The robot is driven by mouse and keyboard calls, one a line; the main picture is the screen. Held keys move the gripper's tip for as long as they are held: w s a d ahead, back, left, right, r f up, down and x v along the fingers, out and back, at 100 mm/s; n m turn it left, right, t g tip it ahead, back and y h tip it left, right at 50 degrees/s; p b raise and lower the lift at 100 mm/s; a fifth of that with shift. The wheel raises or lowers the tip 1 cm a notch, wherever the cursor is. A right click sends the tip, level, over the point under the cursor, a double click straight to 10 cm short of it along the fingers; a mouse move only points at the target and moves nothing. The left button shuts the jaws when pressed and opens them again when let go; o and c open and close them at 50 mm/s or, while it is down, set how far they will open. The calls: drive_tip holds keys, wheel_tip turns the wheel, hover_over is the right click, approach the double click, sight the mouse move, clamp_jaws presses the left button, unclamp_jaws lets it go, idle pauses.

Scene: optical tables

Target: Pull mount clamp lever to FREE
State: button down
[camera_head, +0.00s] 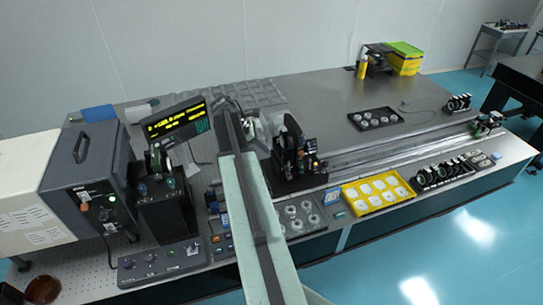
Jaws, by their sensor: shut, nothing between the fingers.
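My arm reaches from the bottom edge up over the bench. My gripper (252,129) is at its far end, small and partly hidden by the arm, and is shut and empty. Just right of it stands a black optical mount assembly (291,150) on the bench, upright, with small coloured parts at its base. The clamp lever is too small to make out, and I cannot tell its position. I cannot tell whether my gripper touches the mount.
The optical table (330,95) has clear surface behind the mount. A lit display (176,123) and a dark instrument box (88,180) stand left. A long rail (400,141) runs right.

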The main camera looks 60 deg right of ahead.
sight(286, 168)
drive_tip(key=b+x, duration=0.9)
drive_tip(key=x, duration=0.3)
drive_tip(key=shift+s+d+f, duration=0.1)
drive_tip(key=shift+f, duration=0.25)
